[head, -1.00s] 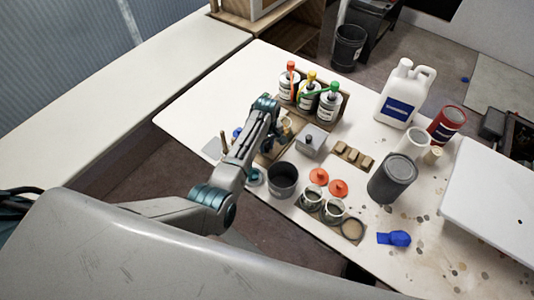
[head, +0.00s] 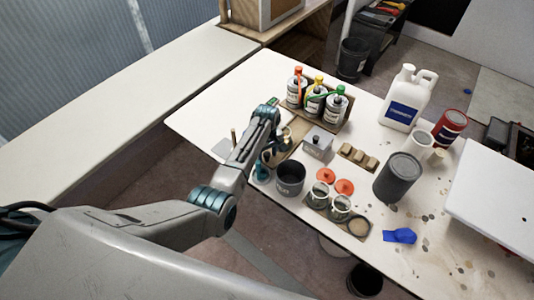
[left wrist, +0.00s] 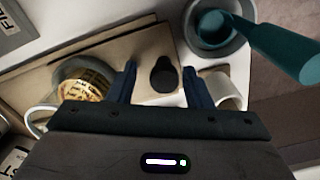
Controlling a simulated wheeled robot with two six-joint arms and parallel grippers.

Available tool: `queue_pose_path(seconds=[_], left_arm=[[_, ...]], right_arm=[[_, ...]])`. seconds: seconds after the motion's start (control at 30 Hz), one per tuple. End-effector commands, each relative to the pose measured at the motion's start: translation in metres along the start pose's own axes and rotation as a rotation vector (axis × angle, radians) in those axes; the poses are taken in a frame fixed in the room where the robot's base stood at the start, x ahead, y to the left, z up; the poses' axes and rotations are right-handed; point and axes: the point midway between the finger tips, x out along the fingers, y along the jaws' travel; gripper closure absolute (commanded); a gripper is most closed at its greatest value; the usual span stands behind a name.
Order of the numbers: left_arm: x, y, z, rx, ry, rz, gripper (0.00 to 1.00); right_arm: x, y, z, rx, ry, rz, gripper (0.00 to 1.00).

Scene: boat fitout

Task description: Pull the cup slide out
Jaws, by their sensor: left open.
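A tan board (head: 297,134), which looks like the cup slide, lies on the white table behind my left arm. In the left wrist view the tan board (left wrist: 112,52) carries an upright dark knob (left wrist: 163,75). My left gripper (left wrist: 161,80) is open, with one blue finger on each side of the knob. I cannot tell whether either finger touches it. A round cup with a yellow patterned face (left wrist: 84,84) is left of the fingers, and a pale cup (left wrist: 224,88) is right of them. In the head view my arm hides much of the board. My right gripper is not in view.
A dark cup (head: 290,178) stands close to my arm; a grey box (head: 318,143) is to the right. Pump bottles (head: 335,107) stand behind. A teal handle (left wrist: 280,48) rests in a grey cup (left wrist: 216,35). The table's left end (head: 205,115) is clear.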

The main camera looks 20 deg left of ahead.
Motion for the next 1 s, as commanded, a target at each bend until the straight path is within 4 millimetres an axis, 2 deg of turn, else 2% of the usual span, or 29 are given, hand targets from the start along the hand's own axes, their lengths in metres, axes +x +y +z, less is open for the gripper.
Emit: queue_pose_path(seconds=[0.23, 0.37, 0.7, 0.83, 1.0], left_arm=[[-0.009, 0.001, 0.000, 0.000, 0.001, 0.002, 0.55], [-0.028, 0.001, 0.000, 0.000, 0.002, 0.004, 0.55], [-0.092, 0.001, 0.000, 0.000, 0.002, 0.003, 0.55], [-0.104, 0.000, 0.000, 0.000, 0.001, 0.002, 0.55], [-0.108, 0.000, 0.000, 0.000, -0.001, 0.000, 0.55]], right_arm=[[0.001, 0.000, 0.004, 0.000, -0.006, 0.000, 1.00], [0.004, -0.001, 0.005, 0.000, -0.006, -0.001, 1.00], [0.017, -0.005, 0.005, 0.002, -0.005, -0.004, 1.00], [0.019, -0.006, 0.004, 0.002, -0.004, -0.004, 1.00], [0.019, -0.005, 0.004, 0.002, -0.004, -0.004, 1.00]])
